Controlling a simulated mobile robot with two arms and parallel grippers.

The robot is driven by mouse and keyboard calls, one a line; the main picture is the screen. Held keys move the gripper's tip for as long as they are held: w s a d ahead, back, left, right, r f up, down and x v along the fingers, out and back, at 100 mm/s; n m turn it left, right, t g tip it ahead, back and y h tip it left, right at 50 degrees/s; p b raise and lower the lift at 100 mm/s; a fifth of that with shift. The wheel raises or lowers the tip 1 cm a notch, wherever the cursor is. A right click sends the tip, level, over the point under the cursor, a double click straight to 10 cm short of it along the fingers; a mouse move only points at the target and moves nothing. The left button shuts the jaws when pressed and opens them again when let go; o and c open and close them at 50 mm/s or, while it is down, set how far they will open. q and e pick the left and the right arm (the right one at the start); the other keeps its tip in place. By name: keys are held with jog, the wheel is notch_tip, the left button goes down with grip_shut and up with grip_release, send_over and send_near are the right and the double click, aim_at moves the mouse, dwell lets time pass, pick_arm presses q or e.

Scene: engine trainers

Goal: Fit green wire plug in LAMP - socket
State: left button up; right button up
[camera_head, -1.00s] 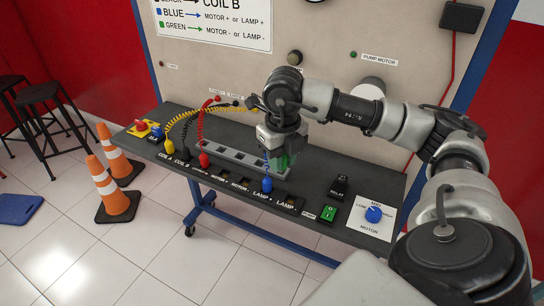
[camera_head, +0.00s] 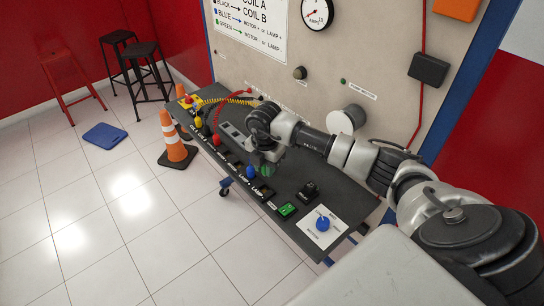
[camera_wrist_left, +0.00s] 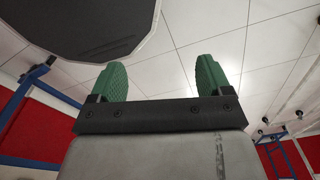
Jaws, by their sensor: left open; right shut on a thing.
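My right gripper (camera_head: 266,170), with green fingers, is shut and points down over the table, just behind the LAMP - socket (camera_head: 264,190). The green wire plug is in its grip, but I cannot tell it apart from the green fingers at this size. The LAMP - socket is a dark block with no plug seen in it. A blue plug (camera_head: 250,172) stands in the LAMP + socket beside it. My left gripper (camera_wrist_left: 160,80) is open and empty in the left wrist view, with floor tiles beyond its fingers.
An orange cone (camera_head: 174,140) stands beside the table. The floor in front is clear.

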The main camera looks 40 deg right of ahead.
aim_at(265, 191)
jog(key=shift+w+a+f+b, duration=0.15)
jog(key=shift+f+b, duration=0.1)
jog(key=shift+f, duration=0.15)
jog(key=shift+w+a+f+b, duration=0.1)
jog(key=shift+w+f+b, duration=0.1)
jog(key=shift+f, duration=0.5)
jog(key=shift+s+f+b, duration=0.1)
jog(key=shift+f+b, duration=0.65)
jog(key=shift+b, duration=0.15)
jog(key=shift+f+b, duration=0.7)
jog(key=shift+f, duration=0.45)
pick_arm(q)
jog(key=f, duration=0.2)
jog(key=w+f, duration=0.1)
jog(key=f, duration=0.1)
jog(key=shift+a+f, duration=0.1)
jog(key=shift+a, duration=0.1)
jog(key=shift+d, duration=0.1)
pick_arm(e)
jog(key=shift+r, duration=0.1)
pick_arm(q)
jog(key=shift+w+f+b, duration=0.1)
jog(key=shift+f+b, duration=0.5)
jog(key=shift+b, duration=0.05)
pick_arm(e)
jog(key=shift+f, duration=0.95)
